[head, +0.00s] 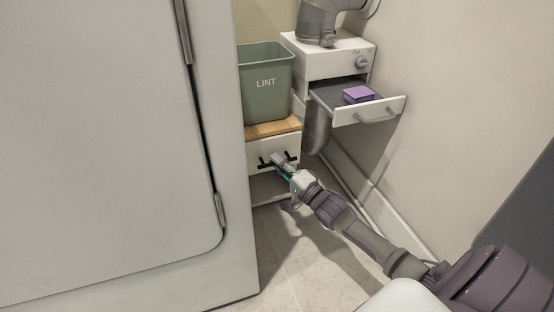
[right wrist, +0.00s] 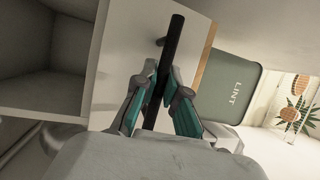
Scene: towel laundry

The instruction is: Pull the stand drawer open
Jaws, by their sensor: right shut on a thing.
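The stand drawer (head: 262,150) has a white front with a black bar handle, under a wooden top (head: 274,129). In the head view it looks shut or nearly shut. My right gripper (head: 282,163) is at the drawer front, shut on the black handle (right wrist: 175,40). In the right wrist view the teal-lined fingers (right wrist: 160,92) sit on either side of the bar. The white drawer front (right wrist: 120,70) shows behind the bar there. My left gripper is not in view.
A green LINT bin (head: 266,84) stands on the stand. To the right, a white unit has an open tray drawer (head: 370,112) holding a purple block (head: 358,94). A large pale door panel (head: 95,140) fills the left. Floor in front (head: 300,265) is clear.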

